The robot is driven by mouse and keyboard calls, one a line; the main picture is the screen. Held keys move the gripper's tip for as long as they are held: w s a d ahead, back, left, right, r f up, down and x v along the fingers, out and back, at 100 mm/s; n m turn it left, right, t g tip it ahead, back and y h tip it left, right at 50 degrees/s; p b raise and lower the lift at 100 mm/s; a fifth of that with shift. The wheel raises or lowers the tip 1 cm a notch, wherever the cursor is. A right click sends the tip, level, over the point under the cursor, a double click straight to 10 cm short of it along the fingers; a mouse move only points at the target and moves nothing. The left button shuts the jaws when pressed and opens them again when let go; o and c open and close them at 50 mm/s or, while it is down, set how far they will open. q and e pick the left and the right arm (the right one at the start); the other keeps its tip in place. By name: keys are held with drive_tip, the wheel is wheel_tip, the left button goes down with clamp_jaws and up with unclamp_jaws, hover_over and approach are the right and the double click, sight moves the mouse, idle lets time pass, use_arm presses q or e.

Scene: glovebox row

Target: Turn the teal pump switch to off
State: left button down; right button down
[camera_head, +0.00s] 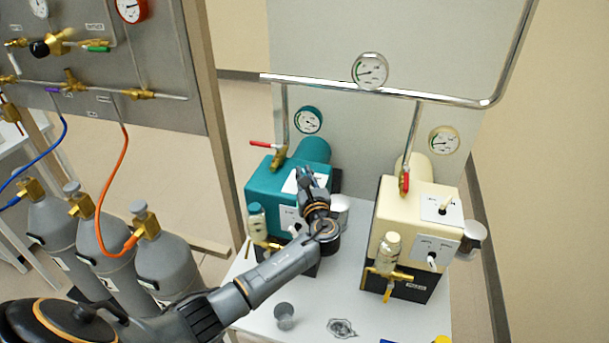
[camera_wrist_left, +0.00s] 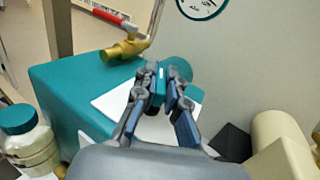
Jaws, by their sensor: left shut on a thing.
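The teal pump (camera_head: 262,188) stands at the left on the white table, and its top fills the left of the wrist view (camera_wrist_left: 70,90). My left gripper (camera_head: 306,176) is over the white plate on the pump's top. In the wrist view, my left gripper (camera_wrist_left: 162,74) is shut on the small teal switch lever (camera_wrist_left: 159,88), with a finger on each side. The fingers hide most of the switch and its markings. My right gripper is not in view.
A cream pump (camera_head: 385,210) stands to the right. A red-handled brass valve (camera_head: 278,157) is behind the teal pump's switch, near a teal-rimmed gauge (camera_head: 308,120). A small grey cup (camera_head: 284,314) stands at the table's front. Grey cylinders (camera_head: 105,250) are at left.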

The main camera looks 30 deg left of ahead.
use_arm(q)
drive_tip(key=shift+y, duration=0.3)
drive_tip(key=c, duration=1.4)
unclamp_jaws()
drive_tip(key=v, duration=1.2)
drive_tip(key=shift+r, duration=0.25)
drive_tip(key=shift+w, duration=0.1)
